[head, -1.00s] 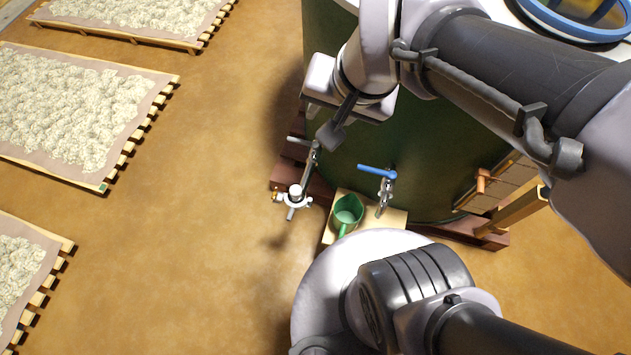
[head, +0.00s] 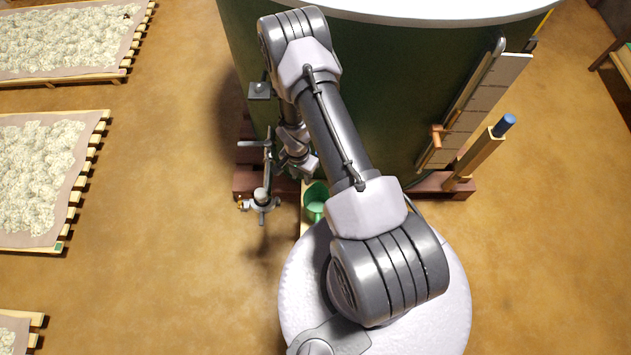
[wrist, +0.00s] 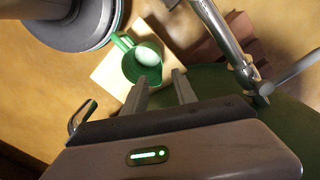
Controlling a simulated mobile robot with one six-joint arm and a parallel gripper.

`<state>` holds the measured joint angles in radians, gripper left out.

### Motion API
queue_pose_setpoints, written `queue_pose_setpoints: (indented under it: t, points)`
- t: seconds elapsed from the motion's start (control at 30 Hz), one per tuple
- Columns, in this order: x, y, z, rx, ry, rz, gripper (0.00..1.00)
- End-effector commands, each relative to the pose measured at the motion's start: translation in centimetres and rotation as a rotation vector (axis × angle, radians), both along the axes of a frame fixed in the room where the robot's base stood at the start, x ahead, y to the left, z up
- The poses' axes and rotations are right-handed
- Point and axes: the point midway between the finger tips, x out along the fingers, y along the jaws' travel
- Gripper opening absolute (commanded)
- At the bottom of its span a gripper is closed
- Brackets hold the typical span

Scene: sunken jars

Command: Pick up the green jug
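The green jug (head: 316,205) stands on a pale wooden block (head: 306,227) at the foot of the big green tank, partly hidden by my arm in the head view. In the wrist view the jug (wrist: 130,69) stands on the block (wrist: 108,78) with its open top towards the camera; something pale shows inside it. My gripper (wrist: 160,76) is open and empty. Its two fingers point towards the jug, with the near finger's tip overlapping the jug's edge in the picture. I cannot tell whether they touch.
The green tank (head: 390,100) stands on a reddish pallet (head: 243,184). A metal valve (head: 262,200) sticks out left of the jug, and a metal pipe (wrist: 220,30) runs close by in the wrist view. Drying racks (head: 35,180) line the left. Floor between is clear.

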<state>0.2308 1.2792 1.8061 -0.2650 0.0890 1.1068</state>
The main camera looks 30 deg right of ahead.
Motion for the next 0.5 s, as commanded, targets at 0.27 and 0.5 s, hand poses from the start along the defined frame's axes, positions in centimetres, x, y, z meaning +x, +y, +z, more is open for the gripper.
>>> queue_pose_setpoints:
  t: [0.27, 0.5]
  points:
    - [-0.4, -0.1, -8.4, 0.001, 0.004, 0.000, 0.33]
    - [-0.5, -0.2, -12.2, 0.001, 0.004, 0.000, 0.33]
